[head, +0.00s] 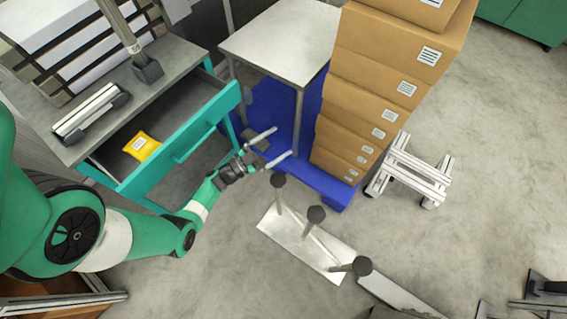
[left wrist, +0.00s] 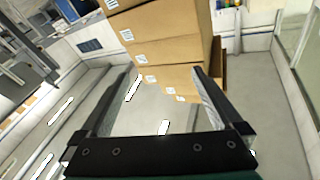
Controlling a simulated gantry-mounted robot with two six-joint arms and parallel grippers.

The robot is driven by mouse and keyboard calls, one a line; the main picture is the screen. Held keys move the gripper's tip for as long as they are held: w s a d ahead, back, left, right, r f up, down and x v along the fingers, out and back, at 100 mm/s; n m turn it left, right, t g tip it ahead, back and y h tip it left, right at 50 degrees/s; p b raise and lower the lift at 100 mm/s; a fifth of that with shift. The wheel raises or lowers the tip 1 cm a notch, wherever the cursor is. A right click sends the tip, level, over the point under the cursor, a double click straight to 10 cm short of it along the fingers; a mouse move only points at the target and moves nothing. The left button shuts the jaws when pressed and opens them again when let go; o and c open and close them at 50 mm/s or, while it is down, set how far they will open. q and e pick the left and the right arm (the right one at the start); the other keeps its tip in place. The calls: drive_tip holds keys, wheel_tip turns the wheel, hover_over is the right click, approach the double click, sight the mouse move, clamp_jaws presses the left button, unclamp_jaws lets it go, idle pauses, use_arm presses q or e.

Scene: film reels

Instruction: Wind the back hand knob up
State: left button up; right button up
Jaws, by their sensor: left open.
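Several dark round knobs on grey stems stand on a pale metal plate (head: 290,250). The one farthest back (head: 278,180) is at the upper left, a middle one (head: 316,214) is beside it, and another (head: 362,266) leans at the lower right. My left gripper (head: 283,142) is open and empty, its fingers a little above the rearmost knob in the picture and apart from it. In the left wrist view, the open left gripper (left wrist: 164,70) faces cardboard boxes, and I cannot make out a knob there. My right gripper is not in view.
A tall stack of cardboard boxes (head: 385,85) on a blue pallet (head: 330,190) stands close beyond the left gripper. A teal drawer (head: 190,135) is open at left with a yellow packet (head: 142,146) inside. A white wheeled frame (head: 415,170) stands right. The floor between is clear.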

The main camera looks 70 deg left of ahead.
sight(283, 177)
use_arm(q)
drive_tip(key=s+d+f+n+g+y+b, duration=0.1)
drive_tip(key=s+d+f+n+b, duration=0.25)
drive_tip(key=f, duration=0.85)
drive_tip(key=s+d+f+n+g+y+b, duration=0.15)
drive_tip(key=s+f+b, duration=0.4)
drive_tip(key=f, duration=0.55)
drive_tip(key=shift+m+h, duration=0.3)
drive_tip(key=shift+h, duration=0.05)
drive_tip(key=b+x, duration=0.3)
drive_tip(key=x, duration=0.7)
drive_tip(key=shift+w+a+f, duration=0.1)
drive_tip(key=shift+w, duration=0.3)
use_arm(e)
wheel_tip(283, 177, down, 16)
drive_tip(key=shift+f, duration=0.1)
use_arm(q)
drive_tip(key=c, duration=1.2)
drive_tip(key=shift+y, duration=0.5)
